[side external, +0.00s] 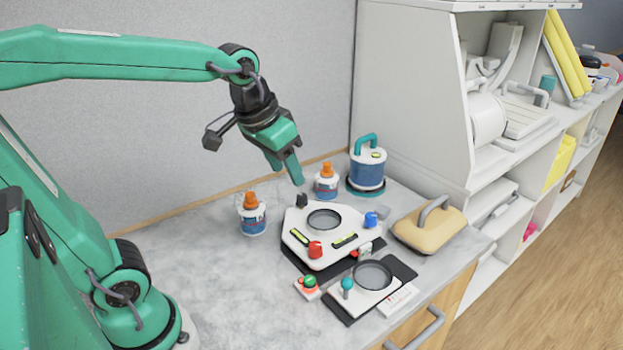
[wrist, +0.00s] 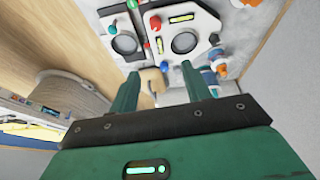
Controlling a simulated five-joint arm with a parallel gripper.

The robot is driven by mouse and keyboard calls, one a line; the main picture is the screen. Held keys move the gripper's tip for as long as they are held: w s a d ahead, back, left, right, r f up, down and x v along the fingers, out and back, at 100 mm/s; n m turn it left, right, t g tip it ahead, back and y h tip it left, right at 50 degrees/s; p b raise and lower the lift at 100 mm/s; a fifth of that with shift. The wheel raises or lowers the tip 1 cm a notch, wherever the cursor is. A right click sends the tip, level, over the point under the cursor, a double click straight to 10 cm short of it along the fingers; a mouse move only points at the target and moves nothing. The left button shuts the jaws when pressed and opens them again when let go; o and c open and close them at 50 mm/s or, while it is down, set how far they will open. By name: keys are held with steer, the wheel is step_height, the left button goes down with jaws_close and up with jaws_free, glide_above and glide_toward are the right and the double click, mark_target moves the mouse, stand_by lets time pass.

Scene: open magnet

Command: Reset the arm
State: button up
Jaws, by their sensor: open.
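My gripper (side external: 292,178) hangs above the counter, pointing down and slightly right, above the back edge of a white device (side external: 318,263). In the wrist view, its two green fingers (wrist: 160,71) stand apart with nothing held between them. The white device has a round dark window, a red knob (side external: 315,249), a blue knob (side external: 371,219) and a black knob (side external: 302,200) at its back corner. It also shows beyond the fingers in the wrist view (wrist: 207,19). In the side view the fingers overlap, so their gap is hidden there.
A beige block with a grey handle (side external: 428,231) is at right. A smaller plate with a round window (side external: 349,299) lies in front. The left counter (side external: 190,258) is clear.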

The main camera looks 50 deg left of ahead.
steer(key=s+f+t, duration=0.1)
steer(key=s+f, duration=0.1)
steer(key=s, duration=0.6)
steer(key=shift+s+f+m, duration=0.25)
steer(key=shift+m, duration=0.05)
